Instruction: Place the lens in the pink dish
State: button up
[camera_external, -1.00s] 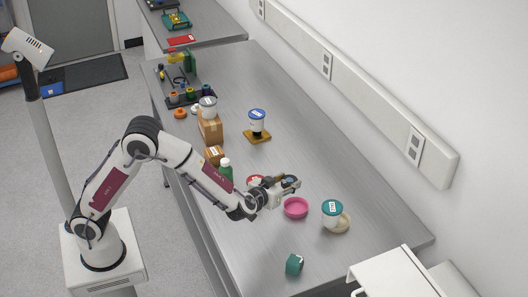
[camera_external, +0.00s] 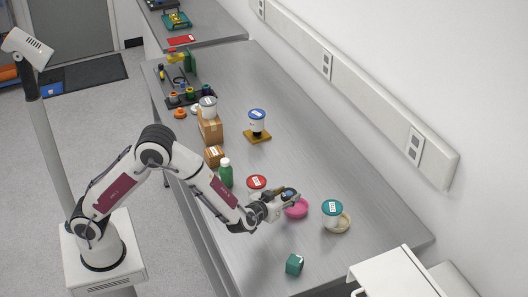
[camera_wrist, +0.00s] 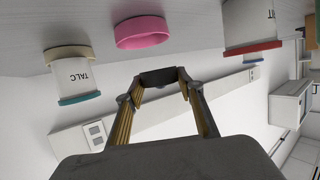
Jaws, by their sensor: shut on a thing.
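The pink dish (camera_external: 297,209) sits on the grey bench, partly hidden behind my gripper; in the wrist view it is the pink ring (camera_wrist: 142,31) at the top, in an upside-down picture. In the wrist view my gripper (camera_wrist: 158,80) is shut on a small dark piece (camera_wrist: 158,76) between the fingertips, which I take to be the lens. Its face and clear part are not visible. Its height over the dish is hard to tell.
A red-lidded jar (camera_external: 257,182) and green bottle (camera_external: 226,175) are to the left.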

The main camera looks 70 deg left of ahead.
jog(key=shift+f, duration=0.35)
jog(key=shift+f, duration=0.1)
jog(key=shift+f, duration=1.75)
jog(key=shift+f, duration=0.2)
jog(key=o, duration=1.1)
